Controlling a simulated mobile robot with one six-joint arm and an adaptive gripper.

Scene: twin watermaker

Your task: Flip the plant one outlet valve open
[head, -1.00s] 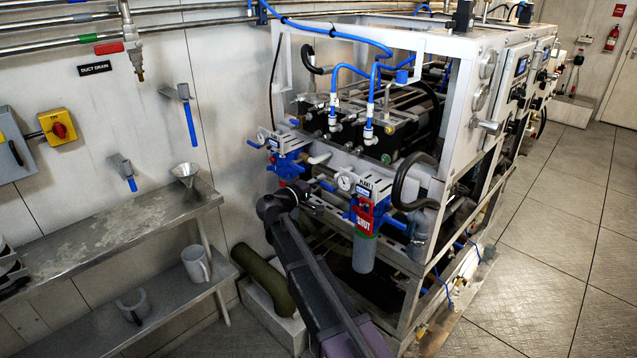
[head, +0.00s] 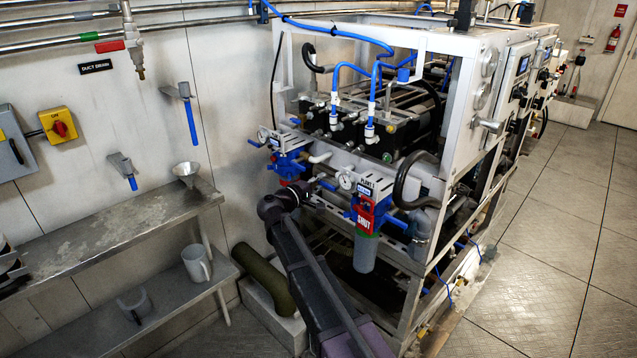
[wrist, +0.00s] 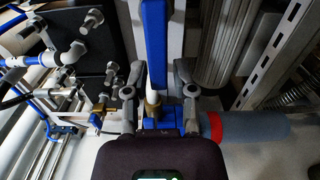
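The plant one filter unit (head: 366,250) hangs on the front of the white frame, with a small gauge, a "PLANT 1" label and a red "SHUT" tag (head: 364,219). A blue valve lever (head: 328,186) is on its left side and another (head: 396,222) on its right. I cannot read which is the outlet. My gripper (head: 312,188) is just left of the unit, near the left lever. In the wrist view, a long blue lever (wrist: 155,45) stands between my two spread fingers (wrist: 160,92); gaps show beside it. The fingertips' depth relative to it is unclear.
A second blue filter head (head: 290,160) with a gauge is behind and left of my gripper. Steel shelves (head: 120,235) with a funnel and mug stand at left. A green cylinder (head: 264,278) lies below my arm. Floor at right is clear.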

